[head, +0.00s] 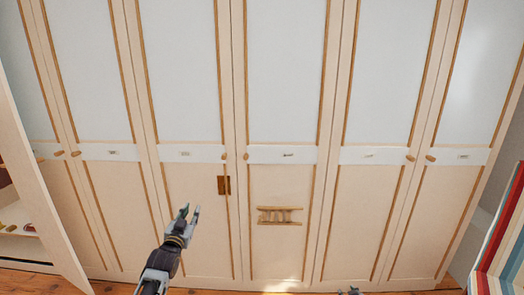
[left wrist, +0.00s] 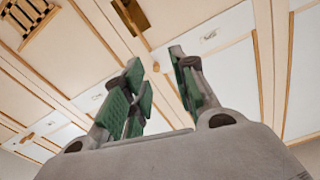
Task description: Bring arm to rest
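My left gripper (head: 189,211) reaches in from the lower left in front of a tall cream wardrobe (head: 200,235). Its fingers are spread, with nothing between them. In the left wrist view the left gripper (left wrist: 155,80) shows green finger pads standing apart, with the wardrobe panels behind. Two small dark tips (head: 348,291) at the bottom edge of the head view look like my right gripper. Too little of them shows to tell how they stand.
The wardrobe has small round knobs (head: 224,156), a brown plate (head: 224,185) and a slatted wooden piece (head: 280,215). A panel (head: 40,190) stands out at the left, by a shelf (head: 18,233) with small items. A striped thing (head: 500,240) is at the right. Wooden floor (head: 110,288) shows below.

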